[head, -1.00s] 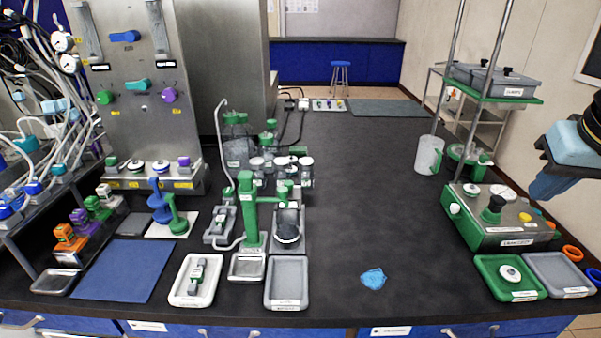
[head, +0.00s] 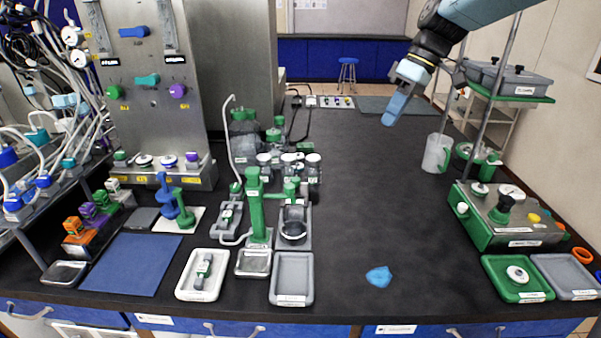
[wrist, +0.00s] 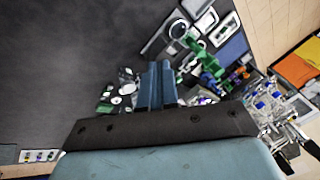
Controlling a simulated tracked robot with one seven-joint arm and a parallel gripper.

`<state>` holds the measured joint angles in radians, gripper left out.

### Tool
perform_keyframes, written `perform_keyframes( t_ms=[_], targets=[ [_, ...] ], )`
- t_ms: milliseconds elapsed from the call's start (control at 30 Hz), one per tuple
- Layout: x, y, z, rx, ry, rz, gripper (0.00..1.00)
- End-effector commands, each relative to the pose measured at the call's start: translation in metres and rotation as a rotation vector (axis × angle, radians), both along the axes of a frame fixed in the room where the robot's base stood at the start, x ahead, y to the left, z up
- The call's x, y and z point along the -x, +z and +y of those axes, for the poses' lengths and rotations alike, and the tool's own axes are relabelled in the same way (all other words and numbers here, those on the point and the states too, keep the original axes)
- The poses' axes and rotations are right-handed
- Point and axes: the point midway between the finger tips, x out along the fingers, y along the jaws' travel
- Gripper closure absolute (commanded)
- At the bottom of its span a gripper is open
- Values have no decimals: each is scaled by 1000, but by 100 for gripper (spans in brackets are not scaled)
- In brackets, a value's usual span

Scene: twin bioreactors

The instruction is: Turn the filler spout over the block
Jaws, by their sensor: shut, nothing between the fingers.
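The green filler (head: 256,210) stands at the middle left of the bench. Its green spout arm (head: 280,197) reaches right from the post, and its end appears above the back part of a grey block (head: 294,243) with a dark round cup. I cannot tell whether the spout is exactly over the block. The filler also shows small and tilted in the wrist view (wrist: 206,64). My gripper (head: 390,119) is shut and empty, high over the back right of the bench, well apart from the filler. Its blue fingers show in the wrist view (wrist: 158,68).
A grey tray (head: 292,299) and a white tray (head: 184,291) lie in front of the filler. Bottles (head: 245,145) stand behind it. A green-based machine (head: 480,225) and a clear jug (head: 437,153) are at right. A blue scrap (head: 379,276) lies on otherwise clear bench.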

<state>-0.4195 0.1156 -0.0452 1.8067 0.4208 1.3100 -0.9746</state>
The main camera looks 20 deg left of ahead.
Motion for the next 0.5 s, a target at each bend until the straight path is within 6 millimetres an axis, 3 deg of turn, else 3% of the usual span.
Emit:
perform_keyframes(
  t_ms=[33,300,500],
  targets=[
    [-8,-8,19,-14,57,18,100],
    [-30,-47,107,-121,353,90,100],
    [-35,-69,151,-185,495,121,100]
  ],
)
